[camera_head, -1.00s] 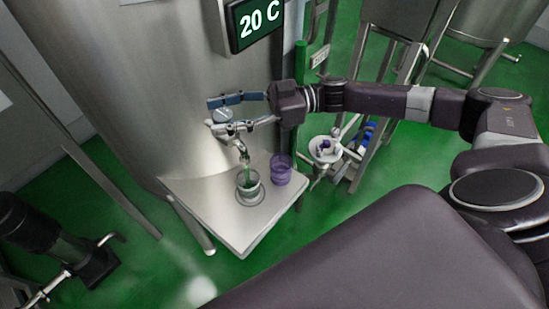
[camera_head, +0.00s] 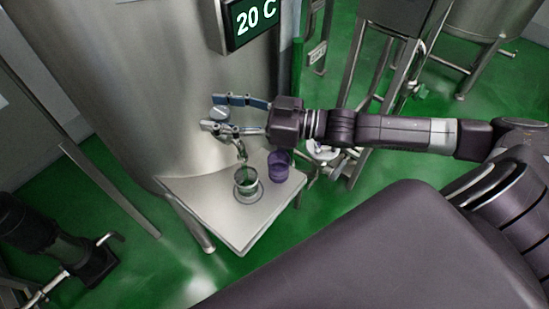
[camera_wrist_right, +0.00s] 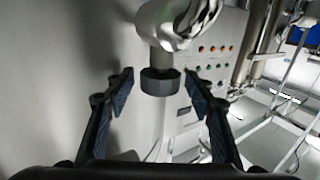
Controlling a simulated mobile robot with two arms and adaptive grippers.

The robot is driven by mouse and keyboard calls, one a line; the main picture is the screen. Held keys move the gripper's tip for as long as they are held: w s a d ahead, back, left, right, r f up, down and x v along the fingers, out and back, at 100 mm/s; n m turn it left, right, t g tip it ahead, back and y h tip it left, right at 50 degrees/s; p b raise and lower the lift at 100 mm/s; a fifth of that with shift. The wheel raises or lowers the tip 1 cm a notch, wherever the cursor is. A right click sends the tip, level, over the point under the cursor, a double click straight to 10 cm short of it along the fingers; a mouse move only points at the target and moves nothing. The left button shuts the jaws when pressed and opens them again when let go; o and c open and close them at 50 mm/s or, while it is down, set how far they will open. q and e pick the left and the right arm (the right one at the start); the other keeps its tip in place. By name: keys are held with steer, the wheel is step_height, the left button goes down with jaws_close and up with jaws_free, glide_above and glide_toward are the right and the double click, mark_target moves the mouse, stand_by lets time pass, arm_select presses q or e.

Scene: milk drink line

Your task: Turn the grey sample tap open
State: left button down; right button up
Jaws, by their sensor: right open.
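The grey sample tap (camera_head: 219,114) sticks out from the steel tank wall, its spout pointing down over a glass. In the right wrist view its dark grey knob (camera_wrist_right: 160,83) hangs below a shiny metal body. My right gripper (camera_head: 212,112) is open, with one finger on each side of the knob. In the wrist view my right gripper (camera_wrist_right: 159,80) shows a gap between each blue-padded finger and the knob. A clear glass (camera_head: 246,184) with a green tint stands below the spout on a steel shelf (camera_head: 240,232). My left gripper is not in view.
A purple translucent cup (camera_head: 280,167) stands on the shelf beside the glass. A display reading 20 C (camera_head: 254,20) is on the tank (camera_head: 140,80) above my right gripper. A dark machine (camera_head: 40,230) with pipes is at lower left.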

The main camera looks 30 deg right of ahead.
steer(key=shift+r+m+t+h+p, duration=0.2)
steer(key=shift+m+t+h+p, duration=1.05)
steer(key=shift+p, duration=0.45)
steer(key=m+t+h+p, duration=0.2)
steer(key=h+p, duration=0.1)
steer(key=p, duration=0.1)
steer(key=shift+m+h, duration=0.25)
steer(key=shift+f+m+t+h+p, duration=0.1)
steer(key=shift+m+t+h+p, duration=0.45)
steer(key=shift+m+h+p, duration=0.7)
steer(key=shift+h, duration=0.85)
steer(key=shift+m+t+h, duration=0.3)
steer(key=shift+m+h, duration=0.25)
steer(key=shift+h, duration=0.25)
